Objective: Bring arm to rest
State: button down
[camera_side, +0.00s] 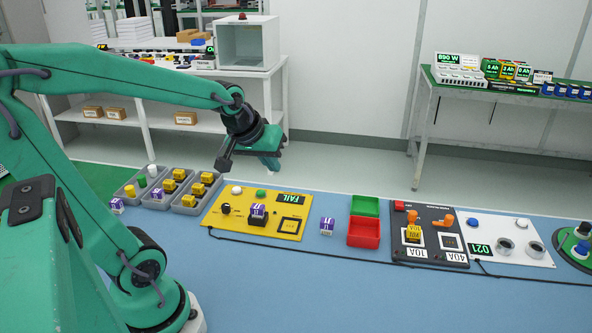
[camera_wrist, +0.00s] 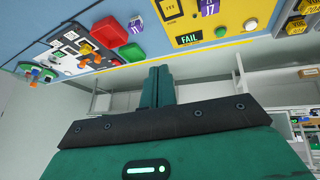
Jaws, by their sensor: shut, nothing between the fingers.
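My gripper (camera_side: 271,164) is held up in the air behind the yellow panel and the grey trays, clear of everything on the bench. In the wrist view its two green fingers (camera_wrist: 157,86) lie together, shut and empty. The wrist view looks past them, with the work mat (camera_wrist: 30,14) along the top of the picture. My arm reaches in from the left of the side view, bent over the bench.
A yellow panel (camera_side: 215,217) reading FAIL bears a purple-labelled block (camera_side: 258,210); another block (camera_side: 327,226) lies beside it. Grey trays (camera_side: 184,208) hold yellow parts. Red (camera_side: 364,233) and green (camera_side: 365,206) bins, a black panel (camera_side: 450,255) and a white panel (camera_side: 512,233) stand right.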

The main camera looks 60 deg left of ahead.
jog(key=s+d+r+m+h, duration=0.1)
jog(key=s+d+r+m, duration=0.1)
jog(key=s+d+m, duration=0.5)
jog(key=shift+s+d+r+h, duration=0.15)
jog(key=shift+s+d+h, duration=0.25)
jog(key=shift+s+d, duration=0.85)
